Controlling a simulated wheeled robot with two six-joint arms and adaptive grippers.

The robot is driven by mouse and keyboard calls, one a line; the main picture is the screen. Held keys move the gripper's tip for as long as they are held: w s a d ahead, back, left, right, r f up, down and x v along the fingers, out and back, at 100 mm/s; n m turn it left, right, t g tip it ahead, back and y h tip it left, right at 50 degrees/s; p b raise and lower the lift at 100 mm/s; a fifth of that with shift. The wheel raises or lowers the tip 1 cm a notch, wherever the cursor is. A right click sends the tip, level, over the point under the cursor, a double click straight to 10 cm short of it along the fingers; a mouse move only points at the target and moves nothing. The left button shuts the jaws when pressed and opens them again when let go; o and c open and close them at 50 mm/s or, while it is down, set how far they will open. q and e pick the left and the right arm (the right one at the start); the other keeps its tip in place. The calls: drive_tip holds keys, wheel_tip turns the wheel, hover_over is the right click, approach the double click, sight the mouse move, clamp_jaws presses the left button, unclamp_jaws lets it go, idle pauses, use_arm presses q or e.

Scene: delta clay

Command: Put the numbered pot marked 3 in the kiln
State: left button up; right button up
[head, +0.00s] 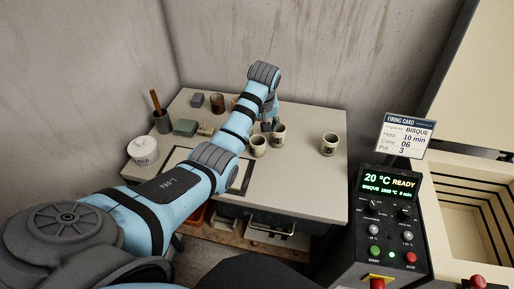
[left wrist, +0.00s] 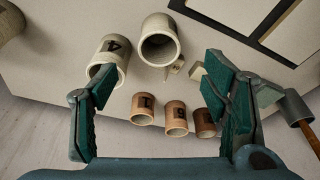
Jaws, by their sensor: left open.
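My left gripper (left wrist: 158,74) is open and empty, its green-padded fingers spread above the pots; in the head view it (head: 269,125) is partly hidden by my arm. In the left wrist view, a cream pot marked 4 (left wrist: 105,66) is near the left finger. Several smaller brown pots (left wrist: 176,119) stand in a row between the fingers, one marked 1. I cannot make out a 3. In the head view, cream pots (head: 330,146) stand on the table, their marks unreadable. The kiln (head: 441,210) is open at right. My right gripper is out of view.
A firing card (head: 404,137) reading pot 3 stands above the kiln's control box (head: 388,210), whose display reads ready. The table's right front is clear.

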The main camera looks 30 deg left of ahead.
sight(258, 143)
use_arm(q)
drive_tip(key=b+x, duration=0.3)
drive_tip(key=x, duration=0.7)
drive_tip(key=shift+f, duration=0.3)
drive_tip(key=shift+r, duration=0.2)
drive_tip(key=c, duration=1.4)
